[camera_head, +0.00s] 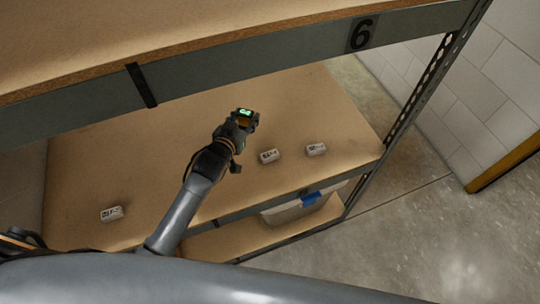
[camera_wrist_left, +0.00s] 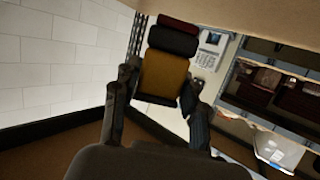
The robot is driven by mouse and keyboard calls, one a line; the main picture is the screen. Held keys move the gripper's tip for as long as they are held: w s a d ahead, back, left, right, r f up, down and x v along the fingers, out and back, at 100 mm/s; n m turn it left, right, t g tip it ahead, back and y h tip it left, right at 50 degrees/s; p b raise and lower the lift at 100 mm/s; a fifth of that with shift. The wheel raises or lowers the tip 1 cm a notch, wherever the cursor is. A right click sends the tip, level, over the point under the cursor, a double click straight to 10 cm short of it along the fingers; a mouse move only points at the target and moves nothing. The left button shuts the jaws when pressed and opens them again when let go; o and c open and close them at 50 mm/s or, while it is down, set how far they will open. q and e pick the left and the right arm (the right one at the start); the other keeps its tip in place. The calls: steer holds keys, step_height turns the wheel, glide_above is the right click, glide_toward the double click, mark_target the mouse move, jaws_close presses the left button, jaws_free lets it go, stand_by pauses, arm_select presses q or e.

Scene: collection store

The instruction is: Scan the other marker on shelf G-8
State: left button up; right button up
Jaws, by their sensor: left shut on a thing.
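My left gripper (camera_head: 236,130) reaches over the middle wooden shelf board (camera_head: 310,105) and is shut on a handheld scanner (camera_head: 245,113) with a lit green screen. In the left wrist view the scanner (camera_wrist_left: 163,76) is yellow and black with a dark red end, between the two fingers. Small white markers with black print lie on the board: one (camera_head: 269,156) just right of the gripper, one (camera_head: 316,149) farther right, and one (camera_head: 111,213) at the left. The scanner is apart from all of them. Their print is too small to read. My right gripper is not in view.
The upper shelf beam (camera_head: 300,47) carries a black "6" label (camera_head: 361,34) and overhangs the board. A perforated metal upright (camera_head: 425,85) stands at the right. A pale bin (camera_head: 290,212) with a blue label (camera_head: 311,198) sits below. Open concrete floor (camera_head: 430,235) lies at right.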

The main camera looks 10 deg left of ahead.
arm_select(q)
steer(key=b, duration=0.2)
glide_above(269, 156)
step_height(269, 156, down, 6)
steer(key=b, duration=0.6)
steer(key=shift+w, duration=0.1)
steer(key=shift+f+b, duration=0.4)
steer(key=shift+f, duration=0.15)
stand_by(1.3)
step_height(269, 156, up, 7)
steer(key=p, duration=0.7)
